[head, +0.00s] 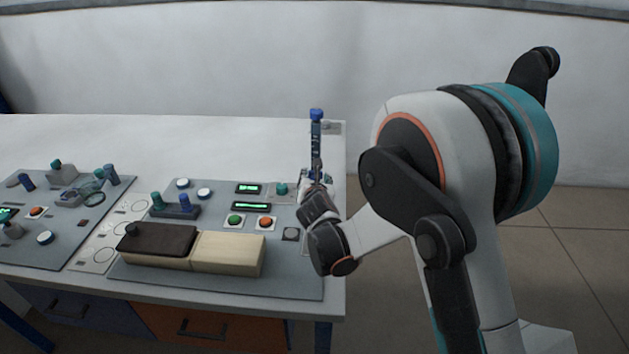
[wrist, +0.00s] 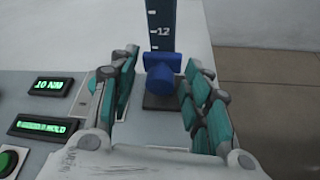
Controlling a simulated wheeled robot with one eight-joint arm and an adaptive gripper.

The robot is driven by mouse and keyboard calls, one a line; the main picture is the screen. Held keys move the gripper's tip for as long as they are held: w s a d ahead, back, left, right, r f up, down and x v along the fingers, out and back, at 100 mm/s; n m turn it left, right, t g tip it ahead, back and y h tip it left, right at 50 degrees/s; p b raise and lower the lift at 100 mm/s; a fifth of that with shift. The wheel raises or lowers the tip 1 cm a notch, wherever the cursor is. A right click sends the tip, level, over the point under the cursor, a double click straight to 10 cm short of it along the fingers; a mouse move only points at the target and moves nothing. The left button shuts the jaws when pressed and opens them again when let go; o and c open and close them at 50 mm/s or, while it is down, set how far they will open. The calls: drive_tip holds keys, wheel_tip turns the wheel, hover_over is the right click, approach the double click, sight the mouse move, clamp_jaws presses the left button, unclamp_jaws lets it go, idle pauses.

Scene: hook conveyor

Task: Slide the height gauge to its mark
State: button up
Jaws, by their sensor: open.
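The height gauge is an upright dark blue scale post (head: 316,135) with a blue cap (head: 316,113) at the panel's far right corner. In the wrist view the post (wrist: 161,15) shows pale ticks and the number 12. A blue slider with a round knob (wrist: 162,84) sits low on it, above a dark base (wrist: 164,103). My gripper (wrist: 162,62) is open, with one teal-padded finger on each side of the knob and visible gaps to it. In the head view my gripper (head: 316,183) hides the lower gauge. I cannot make out the target mark.
Left of the gauge are two green displays (head: 248,188), a green button (head: 235,221), an orange button (head: 265,223) and a teal knob (head: 282,189). A brown and cream block (head: 228,252) lies at the front. The table's right edge is close to the gauge; its back (head: 220,145) is clear.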

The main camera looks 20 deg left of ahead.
drive_tip(key=v, duration=1.2)
